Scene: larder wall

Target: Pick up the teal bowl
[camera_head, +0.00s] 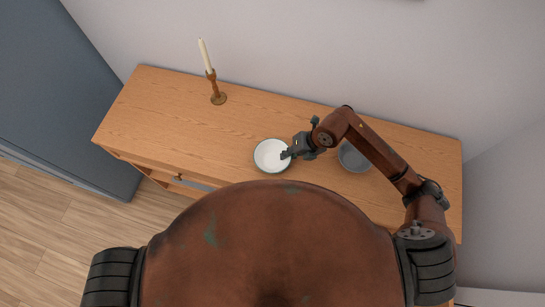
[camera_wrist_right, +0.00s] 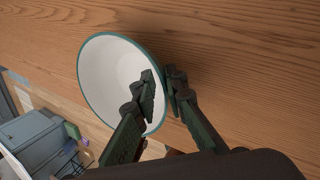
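The teal bowl (camera_head: 264,163) has a white inside and a teal rim, and is near the front of the wooden cabinet top. It also shows in the right wrist view (camera_wrist_right: 105,75). My right gripper (camera_head: 287,155) is at the bowl's right side. In the wrist view its fingers (camera_wrist_right: 162,82) straddle the rim, one inside and one outside, close together and apparently shut on the bowl's wall. The fingers hide part of the rim. I cannot tell whether the bowl rests on the wood or is slightly raised. My left gripper is not in view.
A grey bowl (camera_head: 352,158) stands to the right, partly hidden by my right arm. A candle in a brown holder (camera_head: 215,90) stands at the back left of the cabinet top (camera_head: 165,115). The wood between candle and teal bowl is clear. The wall rises behind.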

